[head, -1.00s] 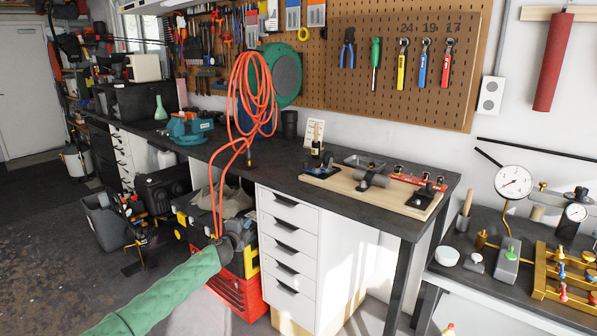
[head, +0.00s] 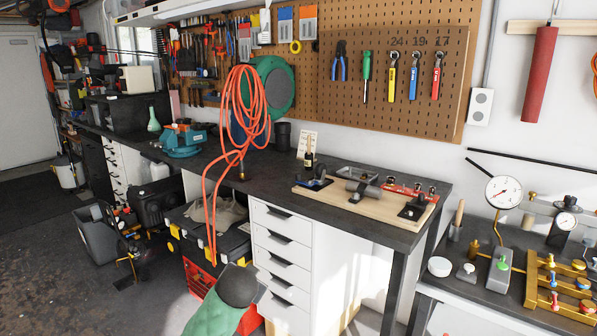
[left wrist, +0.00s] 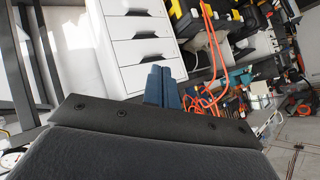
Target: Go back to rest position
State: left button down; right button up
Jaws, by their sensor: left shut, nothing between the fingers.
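My left arm, in a green sleeve, comes up from the bottom edge of the head view and ends in a dark wrist in front of the white drawer unit. My left gripper (left wrist: 163,86) shows in the left wrist view as two blue fingers closed together with nothing between them. It is apart from the drawers (left wrist: 140,38) behind it. In the head view its fingers are mostly hidden by the wrist. My right gripper is in neither view.
The dark workbench (head: 340,205) carries a wooden board (head: 330,197) with tools and an orange hose (head: 245,110) that hangs down near my left wrist. A red-and-black tool chest (head: 200,282) stands below. A second bench with gauges (head: 503,192) is at right.

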pick_arm(q)
jog(key=s+f+n+g+h+p, duration=0.1)
jog(key=s+f+g, duration=0.2)
jog(key=s+f, duration=0.5)
jog(key=s+f+n+g, duration=0.1)
jog(key=s+f, duration=0.6)
jog(key=s, duration=1.5)
jog(key=s+f+n+g+h+p, duration=0.1)
jog(key=s+f+g, duration=0.3)
jog(key=s+f, duration=0.4)
jog(key=s, duration=0.7)
jog(key=shift+s+f+n+g+h+p, duration=0.3)
jog(key=shift+f+n+p, duration=0.05)
jog(key=shift+n, duration=0.05)
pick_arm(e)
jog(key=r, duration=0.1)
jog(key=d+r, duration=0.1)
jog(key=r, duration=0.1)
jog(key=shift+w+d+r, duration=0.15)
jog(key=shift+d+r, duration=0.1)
pick_arm(q)
jog(key=shift+a, duration=0.1)
